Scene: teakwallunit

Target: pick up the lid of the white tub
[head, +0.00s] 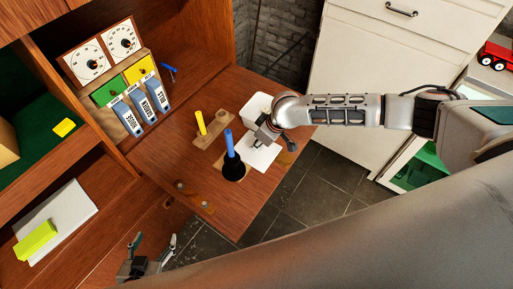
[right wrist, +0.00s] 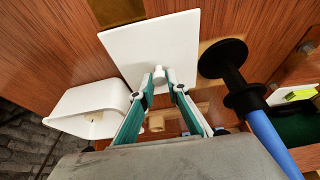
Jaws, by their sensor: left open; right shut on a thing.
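The white tub (head: 257,106) stands on the wooden desk board; in the right wrist view the tub (right wrist: 85,110) is uncovered, with something pale inside. Its square white lid (head: 261,156) is beside the tub, nearer to me. My right gripper (head: 267,139) is shut on the lid's small knob; in the right wrist view the gripper (right wrist: 160,82) has one finger on each side of it, with the lid (right wrist: 150,45) beyond. I cannot tell how far the lid is above the board. My left gripper (head: 153,250) is open and empty, low at the front left.
A black plunger-like thing with a blue handle (head: 231,165) stands close to the lid. A wooden block with a yellow peg (head: 200,123) is behind it. Blue binders (head: 140,105) and two dials stand at the back left. The board's front left (head: 215,215) is mostly clear.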

